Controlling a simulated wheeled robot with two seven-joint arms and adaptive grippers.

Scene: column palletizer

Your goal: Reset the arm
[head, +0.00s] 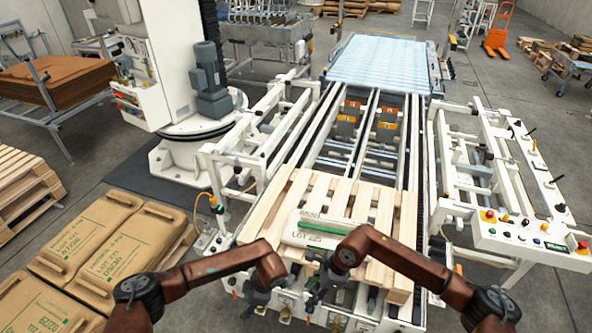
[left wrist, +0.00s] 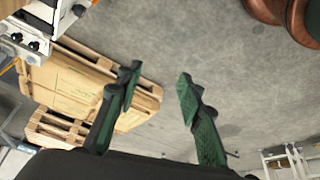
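My two brown arms (head: 222,267) reach in from the lower left and lower right of the head view and bend inward over the front of the pallet. My left gripper (head: 257,296) hangs at the pallet's front edge. In the left wrist view its green-padded fingers (left wrist: 158,95) stand apart with nothing between them, so it is open. My right gripper (head: 318,288) is close to its right, just in front of a pale sack marked LOT (head: 318,228). Its fingers are small and dark against the machine, and I cannot tell whether they are open or shut.
The sack lies on a wooden pallet (head: 268,215) on the white conveyor frame (head: 282,152). Brown sacks (head: 105,238) are stacked at the left. A control panel (head: 530,238) stands at the right. A white column machine (head: 170,60) is at the back left.

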